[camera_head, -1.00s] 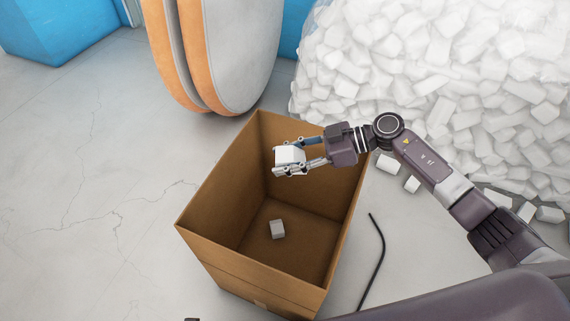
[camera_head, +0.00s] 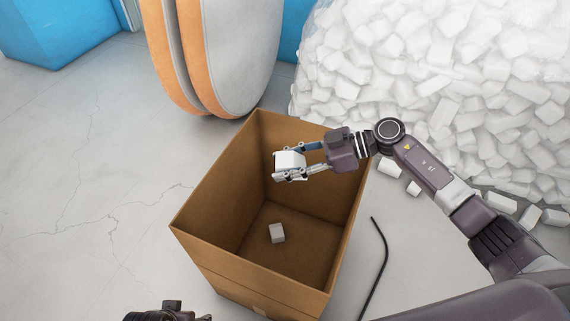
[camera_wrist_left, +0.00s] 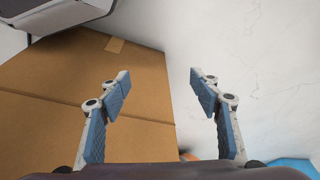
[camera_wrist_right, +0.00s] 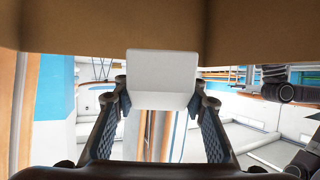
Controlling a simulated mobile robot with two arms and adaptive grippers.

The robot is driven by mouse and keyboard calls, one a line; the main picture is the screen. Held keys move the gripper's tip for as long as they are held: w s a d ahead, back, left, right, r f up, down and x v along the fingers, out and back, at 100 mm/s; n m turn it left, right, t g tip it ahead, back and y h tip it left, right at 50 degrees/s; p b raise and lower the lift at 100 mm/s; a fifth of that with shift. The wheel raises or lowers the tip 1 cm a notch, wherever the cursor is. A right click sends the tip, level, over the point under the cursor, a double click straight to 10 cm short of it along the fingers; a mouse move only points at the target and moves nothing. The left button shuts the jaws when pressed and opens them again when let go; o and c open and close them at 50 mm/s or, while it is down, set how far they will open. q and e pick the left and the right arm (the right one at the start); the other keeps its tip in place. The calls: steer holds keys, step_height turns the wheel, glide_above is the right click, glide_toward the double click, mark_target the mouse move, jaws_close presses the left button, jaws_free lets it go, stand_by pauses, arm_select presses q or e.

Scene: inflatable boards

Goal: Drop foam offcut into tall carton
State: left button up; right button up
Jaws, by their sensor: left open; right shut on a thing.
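The tall brown carton (camera_head: 205,260) stands open on the floor, with one pale foam piece (camera_head: 277,233) lying on its bottom. My right gripper (camera_head: 288,172) is shut on a white foam offcut (camera_head: 289,160) and holds it over the carton's opening, apart from the walls in the head view. The offcut also shows between the fingers in the right wrist view (camera_wrist_right: 161,78). My left gripper (camera_wrist_left: 163,82) is open and empty; the carton's outer side (camera_wrist_left: 120,85) lies beyond it in the left wrist view. In the head view only part of the left arm shows at the bottom edge.
A big heap of white foam pieces (camera_head: 430,85) under clear film stands at the back right, with several loose pieces (camera_head: 413,188) on the floor. A black bent rod (camera_head: 378,265) lies right of the carton. Orange-edged grey boards (camera_head: 235,60) stand behind. The left floor is clear.

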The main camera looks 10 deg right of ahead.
steer(key=shift+f+b, duration=0.75)
steer(key=shift+b, duration=0.05)
steer(key=shift+f+b, duration=0.55)
steer(key=shift+b, duration=0.2)
steer(key=shift+f+b, duration=0.3)
steer(key=shift+b, duration=0.15)
arm_select(q)
steer(key=v, duration=0.7)
steer(key=shift+w+r+t, duration=0.15)
steer(key=shift+r+t, duration=0.05)
steer(key=shift+t, duration=0.1)
steer(key=shift+a, duration=0.15)
arm_select(e)
steer(key=o, duration=0.8)
steer(key=shift+o, duration=0.2)
steer(key=shift+d, duration=0.15)
steer(key=v, duration=1.1)
steer(key=shift+d+r, duration=0.15)
steer(key=shift+d, duration=0.15)
